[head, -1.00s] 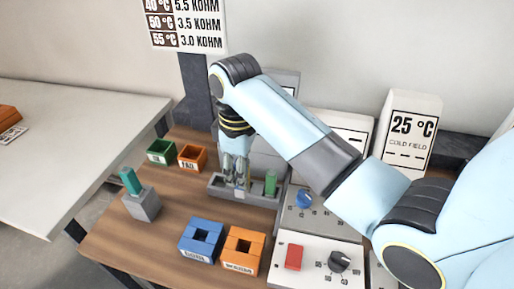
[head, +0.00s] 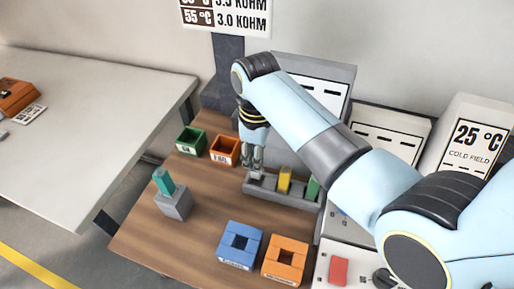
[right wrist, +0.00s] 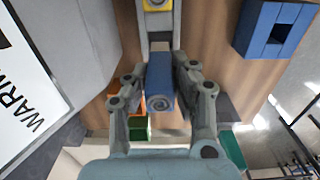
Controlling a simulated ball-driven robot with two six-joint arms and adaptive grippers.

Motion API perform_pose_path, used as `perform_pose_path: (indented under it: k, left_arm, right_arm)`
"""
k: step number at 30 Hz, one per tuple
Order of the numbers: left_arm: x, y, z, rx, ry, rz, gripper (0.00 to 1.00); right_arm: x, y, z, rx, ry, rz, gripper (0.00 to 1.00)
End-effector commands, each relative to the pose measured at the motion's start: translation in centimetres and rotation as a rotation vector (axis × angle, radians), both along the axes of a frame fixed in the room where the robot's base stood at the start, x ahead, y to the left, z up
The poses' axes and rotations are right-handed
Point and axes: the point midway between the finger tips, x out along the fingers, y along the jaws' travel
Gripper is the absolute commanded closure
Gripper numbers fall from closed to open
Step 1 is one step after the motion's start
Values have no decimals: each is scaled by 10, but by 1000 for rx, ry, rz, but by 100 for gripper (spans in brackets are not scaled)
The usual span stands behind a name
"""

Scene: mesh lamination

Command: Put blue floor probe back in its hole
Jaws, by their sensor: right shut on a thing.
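My right gripper (head: 253,160) is over the left end of the grey rack (head: 262,193). In the right wrist view the gripper (right wrist: 160,95) is shut on a blue probe (right wrist: 160,72). I cannot tell whether the probe is clear of the rack. In the head view the probe is hidden by the fingers. A blue block (head: 234,257) with a square hole in its top stands near the table's front edge; it also shows in the right wrist view (right wrist: 258,28). My left gripper is not in view.
The rack holds a yellow piece (head: 284,179) and a green piece (head: 313,188). An orange holed block (head: 286,263) stands beside the blue block. A green bin (head: 190,141), an orange bin (head: 224,151) and a grey block (head: 175,207) with a teal piece are left. Wood between is clear.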

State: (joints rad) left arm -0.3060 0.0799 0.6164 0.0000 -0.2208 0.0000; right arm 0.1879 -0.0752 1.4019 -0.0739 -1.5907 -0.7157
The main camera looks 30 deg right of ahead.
Motion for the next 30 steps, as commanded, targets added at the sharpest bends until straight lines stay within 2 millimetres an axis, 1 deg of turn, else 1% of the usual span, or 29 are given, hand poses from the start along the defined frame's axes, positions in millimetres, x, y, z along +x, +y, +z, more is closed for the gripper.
perform_pose_path:
  k: [6,13,18,28,29,30]
  left_arm:
    - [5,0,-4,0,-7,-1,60]
    - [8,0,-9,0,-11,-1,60]
    - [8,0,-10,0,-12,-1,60]
    - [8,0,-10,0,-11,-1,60]
    - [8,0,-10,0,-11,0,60]
    - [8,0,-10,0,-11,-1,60]
  right_arm:
    - [0,0,-20,-1,1,0,100]
    - [0,0,-36,-1,-1,0,100]
    - [0,0,-42,0,0,0,100]
    - [0,0,-43,0,0,0,100]
    - [0,0,-43,0,0,0,73]
    - [0,0,-43,0,0,0,68]
